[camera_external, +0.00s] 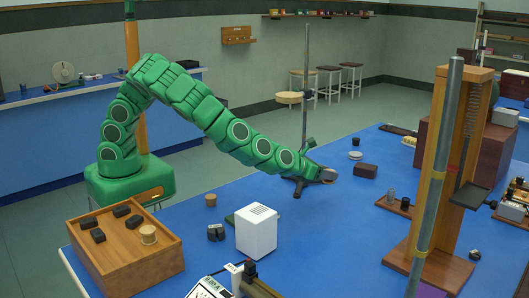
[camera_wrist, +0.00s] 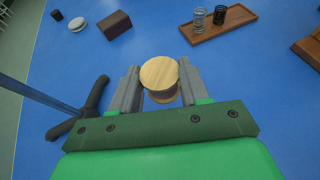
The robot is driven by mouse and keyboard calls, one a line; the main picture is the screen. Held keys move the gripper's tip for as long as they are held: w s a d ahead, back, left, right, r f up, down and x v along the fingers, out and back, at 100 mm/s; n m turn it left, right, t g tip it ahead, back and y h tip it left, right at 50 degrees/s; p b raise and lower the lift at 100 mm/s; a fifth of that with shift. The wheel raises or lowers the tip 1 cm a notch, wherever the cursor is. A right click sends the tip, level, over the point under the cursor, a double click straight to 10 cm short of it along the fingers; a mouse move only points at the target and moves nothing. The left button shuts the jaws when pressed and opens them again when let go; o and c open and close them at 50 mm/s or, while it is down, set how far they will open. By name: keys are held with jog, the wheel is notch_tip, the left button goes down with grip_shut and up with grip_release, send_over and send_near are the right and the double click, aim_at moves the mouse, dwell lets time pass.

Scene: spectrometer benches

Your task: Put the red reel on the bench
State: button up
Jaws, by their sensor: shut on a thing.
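My gripper (camera_external: 322,174) is low over the far middle of the blue bench (camera_external: 300,235). In the wrist view my gripper (camera_wrist: 159,82) is shut on a round reel (camera_wrist: 159,72) between its two grey fingers. The reel has a pale wooden end facing the camera, and a little dark reddish winding shows beneath it, so I take it for the red reel. In the external view the reel is small and mostly hidden by the fingers. I cannot tell whether its lower end touches the bench.
A stand with a tall rod (camera_external: 306,110) is close left of my gripper. A dark brown block (camera_external: 365,170) and a white disc (camera_external: 355,155) lie beyond it. A wooden tray (camera_wrist: 217,34) with two small cylinders is to the right. Bench around the reel is clear.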

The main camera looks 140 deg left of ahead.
send_over(339, 208)
jog(key=shift+d+f, duration=0.2)
jog(key=shift+f, duration=2.7)
jog(key=shift+f, duration=0.1)
jog(key=shift+w+a+f, duration=0.1)
jog(key=shift+a+f, duration=0.05)
jog(key=shift+f, duration=1.55)
jog(key=shift+f, duration=0.1)
jog(key=o, duration=1)
jog(key=shift+o, duration=0.2)
